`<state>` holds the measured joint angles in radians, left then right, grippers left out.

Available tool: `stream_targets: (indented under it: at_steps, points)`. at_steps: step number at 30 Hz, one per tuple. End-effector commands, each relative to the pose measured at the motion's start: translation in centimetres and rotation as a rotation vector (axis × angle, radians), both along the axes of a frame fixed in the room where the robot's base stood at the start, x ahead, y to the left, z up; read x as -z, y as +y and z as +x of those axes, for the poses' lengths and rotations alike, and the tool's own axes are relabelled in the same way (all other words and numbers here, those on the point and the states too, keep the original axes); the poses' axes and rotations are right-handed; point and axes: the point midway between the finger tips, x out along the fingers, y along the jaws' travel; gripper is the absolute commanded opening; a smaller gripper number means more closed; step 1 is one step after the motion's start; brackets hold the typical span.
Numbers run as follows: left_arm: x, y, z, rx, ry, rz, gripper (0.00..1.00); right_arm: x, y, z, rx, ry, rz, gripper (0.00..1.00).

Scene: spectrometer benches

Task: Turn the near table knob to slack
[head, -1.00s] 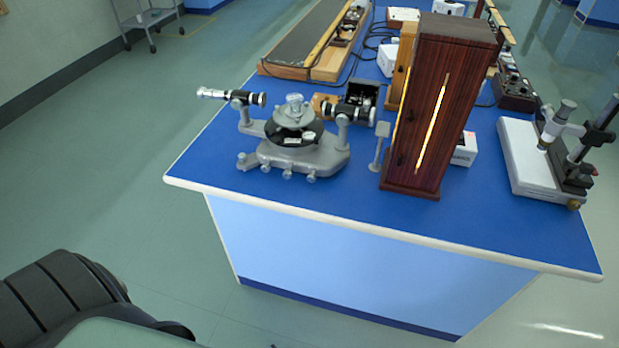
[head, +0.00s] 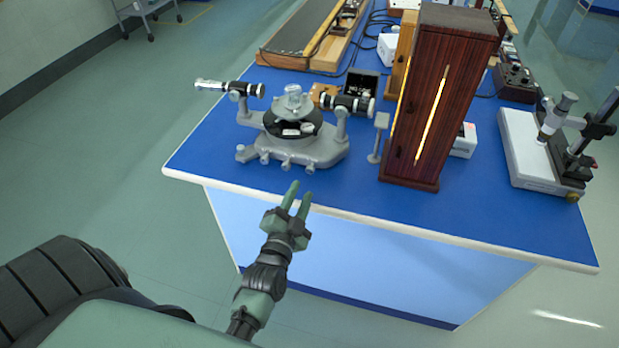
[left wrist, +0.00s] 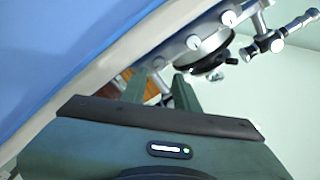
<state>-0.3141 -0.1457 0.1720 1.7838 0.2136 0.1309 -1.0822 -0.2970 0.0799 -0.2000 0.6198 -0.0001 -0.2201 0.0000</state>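The grey spectrometer (head: 310,150) stands near the front left of the blue bench, with a round black table (head: 293,130) at its middle. Several small pale knobs (head: 287,164) line the near side of its base; I cannot tell which is the near table knob. The knobs also show in the left wrist view (left wrist: 193,42). My left gripper (head: 301,192) is just in front of the bench edge, fingers pointing up toward the base, apart from the knobs. In the left wrist view its fingers (left wrist: 160,82) are spread with nothing gripped. My right gripper is out of view.
A tall dark wooden lamp housing (head: 440,100) with a bright slit stands right of the spectrometer, with a small grey stand (head: 378,140) between. A white-based microscope (head: 530,150) is at the right. The bench's white front edge (head: 400,228) lies close to my gripper.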

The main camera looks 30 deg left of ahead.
Motion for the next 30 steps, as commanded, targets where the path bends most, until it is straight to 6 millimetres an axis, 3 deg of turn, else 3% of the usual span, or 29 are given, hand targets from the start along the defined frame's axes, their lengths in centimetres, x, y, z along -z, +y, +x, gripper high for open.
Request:
stream_targets:
  at_steps: [15,27,30]
  points:
    - [0.1,1.6,6.7,0.0,0.001,-0.001,0.3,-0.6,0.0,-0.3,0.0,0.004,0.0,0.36]
    - [0.2,1.8,7.5,0.001,0.003,-0.002,0.3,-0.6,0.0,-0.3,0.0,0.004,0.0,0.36]
    - [0.2,1.8,7.5,0.001,0.003,-0.002,0.02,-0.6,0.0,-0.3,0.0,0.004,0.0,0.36]
